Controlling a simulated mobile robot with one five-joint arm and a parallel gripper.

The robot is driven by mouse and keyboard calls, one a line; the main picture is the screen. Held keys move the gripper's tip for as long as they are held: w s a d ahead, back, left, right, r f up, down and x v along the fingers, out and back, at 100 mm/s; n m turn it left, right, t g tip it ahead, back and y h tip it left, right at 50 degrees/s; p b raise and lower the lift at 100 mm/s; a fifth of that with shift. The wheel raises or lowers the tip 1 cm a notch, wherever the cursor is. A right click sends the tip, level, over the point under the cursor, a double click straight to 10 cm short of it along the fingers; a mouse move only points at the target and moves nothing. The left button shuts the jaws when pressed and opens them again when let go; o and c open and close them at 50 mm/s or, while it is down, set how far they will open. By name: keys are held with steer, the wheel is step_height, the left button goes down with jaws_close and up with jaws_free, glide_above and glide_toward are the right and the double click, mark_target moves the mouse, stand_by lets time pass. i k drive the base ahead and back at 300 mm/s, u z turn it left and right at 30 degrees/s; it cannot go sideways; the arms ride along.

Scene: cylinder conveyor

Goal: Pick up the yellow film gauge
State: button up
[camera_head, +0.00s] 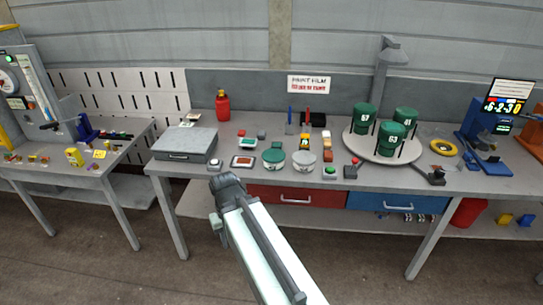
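Another small yellow device (74,156) lies on the left table, so I cannot be fully sure which is the gauge. My gripper (227,182) is in front of the bench's front edge, left of and nearer than the middle yellow device, and apart from it. Its fingers are dark and small; I cannot tell whether they are open.
Green cylinders stand on a round turntable (382,151) to the right. A grey case (185,143) and a red bottle (223,106) are at the left. Small tins, blocks and buttons crowd the middle front. A yellow ring (444,147) lies at the right.

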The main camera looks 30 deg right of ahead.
mark_target(304, 137)
steer(key=u, duration=0.3)
steer(key=i, duration=2.2)
steer(key=z, duration=0.35)
